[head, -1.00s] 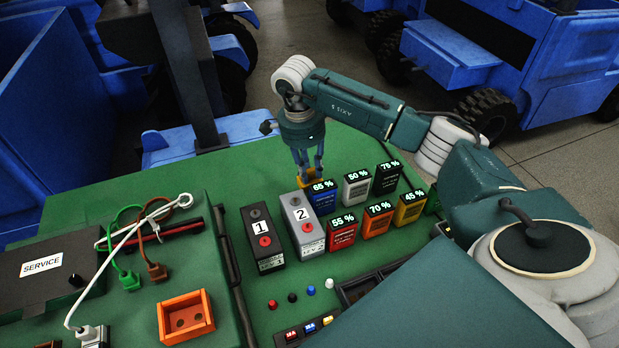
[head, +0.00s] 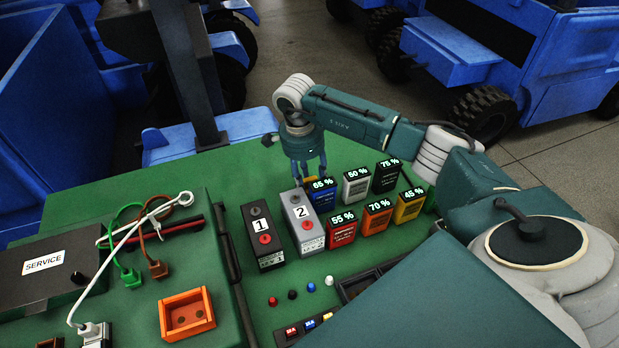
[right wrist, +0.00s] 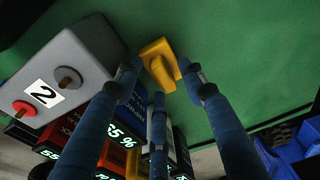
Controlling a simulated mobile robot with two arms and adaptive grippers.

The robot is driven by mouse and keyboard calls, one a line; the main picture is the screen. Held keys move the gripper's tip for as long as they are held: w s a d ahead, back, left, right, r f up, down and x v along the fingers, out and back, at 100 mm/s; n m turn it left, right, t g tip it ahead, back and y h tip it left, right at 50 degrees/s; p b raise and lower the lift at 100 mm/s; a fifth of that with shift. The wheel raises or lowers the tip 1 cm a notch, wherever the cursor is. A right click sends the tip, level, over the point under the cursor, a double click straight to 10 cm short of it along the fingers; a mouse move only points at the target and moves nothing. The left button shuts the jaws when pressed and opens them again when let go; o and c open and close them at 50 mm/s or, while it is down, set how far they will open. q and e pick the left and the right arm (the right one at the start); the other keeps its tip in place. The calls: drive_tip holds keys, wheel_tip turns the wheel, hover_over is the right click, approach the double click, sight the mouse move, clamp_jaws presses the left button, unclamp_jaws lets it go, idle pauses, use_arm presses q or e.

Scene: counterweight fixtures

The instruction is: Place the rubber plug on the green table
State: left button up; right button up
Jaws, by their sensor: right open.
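A yellow piece with a raised grip (right wrist: 160,65), which looks like the rubber plug, rests on the green table (head: 215,172) behind the grey block marked 2. In the head view only a sliver of it shows behind the blue 65 % block. My right gripper (head: 309,178) points down over it from above. In the right wrist view its fingers (right wrist: 161,72) are spread, with the plug between and just beyond their tips; I cannot tell whether they touch it. My left gripper is out of view.
Block 1 (head: 263,238) and block 2 (head: 301,224) stand close to the gripper, beside several percent-labelled blocks such as the blue one (head: 321,197). The table's back left is clear.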

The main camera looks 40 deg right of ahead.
sight(305, 182)
drive_tip(key=shift+r, duration=0.2)
wheel_tip(305, 182, up, 12)
drive_tip(key=a+b, duration=0.1)
drive_tip(key=b, duration=0.1)
drive_tip(key=shift+w+a+b, duration=0.15)
drive_tip(key=shift+a+b, duration=0.1)
drive_tip(key=shift+b, duration=0.1)
